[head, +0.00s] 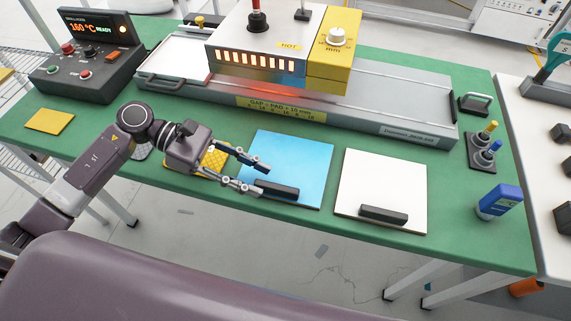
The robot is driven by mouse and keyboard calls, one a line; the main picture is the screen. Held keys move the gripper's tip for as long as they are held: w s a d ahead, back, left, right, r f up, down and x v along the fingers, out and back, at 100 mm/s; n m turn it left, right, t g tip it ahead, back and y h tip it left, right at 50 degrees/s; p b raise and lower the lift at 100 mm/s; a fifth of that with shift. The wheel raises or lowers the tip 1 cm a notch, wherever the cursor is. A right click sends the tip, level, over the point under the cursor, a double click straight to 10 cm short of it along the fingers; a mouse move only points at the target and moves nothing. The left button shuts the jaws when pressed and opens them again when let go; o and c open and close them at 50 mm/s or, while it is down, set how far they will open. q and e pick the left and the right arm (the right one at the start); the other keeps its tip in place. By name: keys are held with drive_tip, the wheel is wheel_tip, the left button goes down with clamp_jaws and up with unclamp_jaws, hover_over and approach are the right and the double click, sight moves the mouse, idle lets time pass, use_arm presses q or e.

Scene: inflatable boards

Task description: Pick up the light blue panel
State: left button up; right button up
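The light blue panel (295,155) lies flat on the green table, in the middle near the front edge. A dark bar-shaped handle (277,190) sits on its front part. My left gripper (264,179) reaches in from the left, over the panel's left edge. Its two fingers are spread apart, with the tips close to the left end of the dark handle. I cannot tell whether they touch it. My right gripper is not in view.
A white panel (384,180) with a dark handle lies to the right. A heater machine (270,65) on a grey bed stands behind. A control box (88,62) is at the left, a blue device (497,202) at the right. A yellow pad (213,157) lies under my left gripper.

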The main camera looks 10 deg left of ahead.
sight(276, 186)
use_arm(q)
drive_tip(key=p+x, duration=0.1)
drive_tip(key=x, duration=0.4)
drive_tip(key=shift+d, duration=0.3)
clamp_jaws()
